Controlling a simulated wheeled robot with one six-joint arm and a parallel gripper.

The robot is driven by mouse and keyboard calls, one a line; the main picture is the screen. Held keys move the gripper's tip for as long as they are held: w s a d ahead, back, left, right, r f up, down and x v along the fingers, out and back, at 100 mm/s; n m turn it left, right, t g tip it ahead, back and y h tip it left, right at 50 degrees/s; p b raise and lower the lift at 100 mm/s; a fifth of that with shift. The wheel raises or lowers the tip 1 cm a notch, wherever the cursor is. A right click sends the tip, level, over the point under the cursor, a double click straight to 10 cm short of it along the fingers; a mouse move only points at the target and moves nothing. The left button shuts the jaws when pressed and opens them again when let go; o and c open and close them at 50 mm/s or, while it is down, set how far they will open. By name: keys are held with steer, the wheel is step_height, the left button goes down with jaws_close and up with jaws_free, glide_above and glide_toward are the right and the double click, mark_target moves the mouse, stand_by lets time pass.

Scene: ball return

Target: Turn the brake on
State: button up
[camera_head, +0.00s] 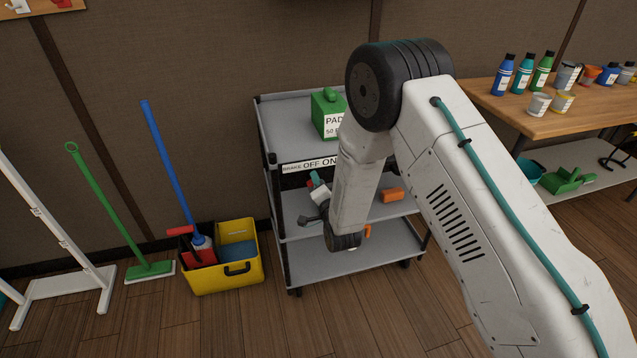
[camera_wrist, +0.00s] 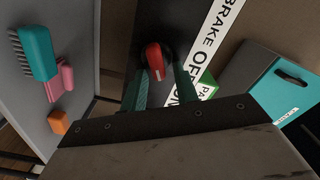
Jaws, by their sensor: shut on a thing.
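The brake is a red knob (camera_wrist: 154,57) on the dark front panel of the grey cart, beside a white strip label (camera_wrist: 205,50) reading BRAKE OFF ON. In the wrist view the two dark green fingers of my gripper (camera_wrist: 160,78) are on either side of the knob and shut on it. Which marking the knob points to I cannot tell. In the head view the label (camera_head: 308,164) shows on the cart's (camera_head: 282,119) upper front edge. My arm covers its right end, and the knob and fingertips are not clearly visible there.
A green box (camera_head: 328,112) marked PAD stands on the cart's top. An orange block (camera_head: 391,195) lies on the middle shelf. A yellow bucket (camera_head: 226,270) and brooms stand left of the cart. A wooden bench (camera_head: 528,118) with bottles is at right. The floor in front is clear.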

stand_by(0.3)
steer(key=o, duration=0.6)
steer(key=v, duration=0.8)
steer(key=shift+w, duration=0.1)
